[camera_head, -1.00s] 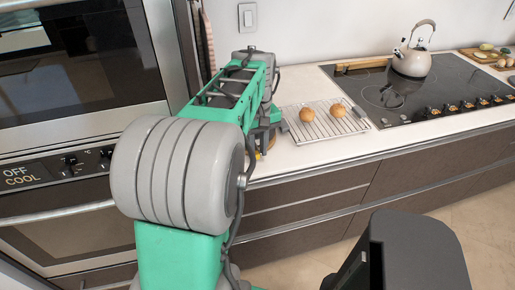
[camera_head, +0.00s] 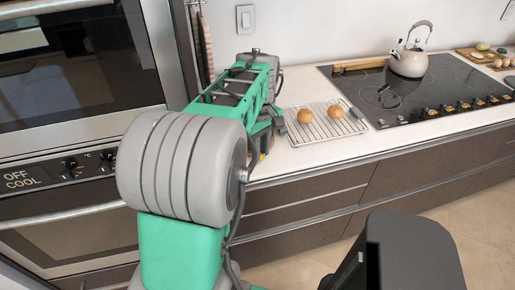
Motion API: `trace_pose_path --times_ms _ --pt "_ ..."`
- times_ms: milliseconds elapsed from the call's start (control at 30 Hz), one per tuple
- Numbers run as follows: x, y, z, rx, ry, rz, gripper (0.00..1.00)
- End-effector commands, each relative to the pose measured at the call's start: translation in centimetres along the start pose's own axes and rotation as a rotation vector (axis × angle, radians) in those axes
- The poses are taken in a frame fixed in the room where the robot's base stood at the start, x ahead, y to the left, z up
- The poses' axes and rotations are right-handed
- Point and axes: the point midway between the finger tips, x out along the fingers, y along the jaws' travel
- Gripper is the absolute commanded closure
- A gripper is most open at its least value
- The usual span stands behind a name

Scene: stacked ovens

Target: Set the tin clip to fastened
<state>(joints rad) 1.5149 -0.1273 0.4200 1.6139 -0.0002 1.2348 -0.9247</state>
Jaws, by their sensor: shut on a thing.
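My arm reaches over the counter and blocks most of the view of its own end. The fingertips are hidden. I cannot make out the tin or its clip; a small orange-yellow spot shows beside the dark gripper part, too small to name.
A wire rack (camera_head: 323,122) with two round buns (camera_head: 305,115) lies right of my gripper. Beyond it are a black cooktop (camera_head: 440,92) and a kettle (camera_head: 409,60). Stacked ovens (camera_head: 75,75) stand at left. The counter's front strip (camera_head: 300,158) is clear.

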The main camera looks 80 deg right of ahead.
Motion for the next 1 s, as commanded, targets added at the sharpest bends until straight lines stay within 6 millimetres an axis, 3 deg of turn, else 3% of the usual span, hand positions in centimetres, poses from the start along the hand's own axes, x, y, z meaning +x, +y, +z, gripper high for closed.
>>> trace_pose_path --times_ms 1000 --pt "-0.1 4.0 -0.7 -0.924 0.000 -0.002 1.00"
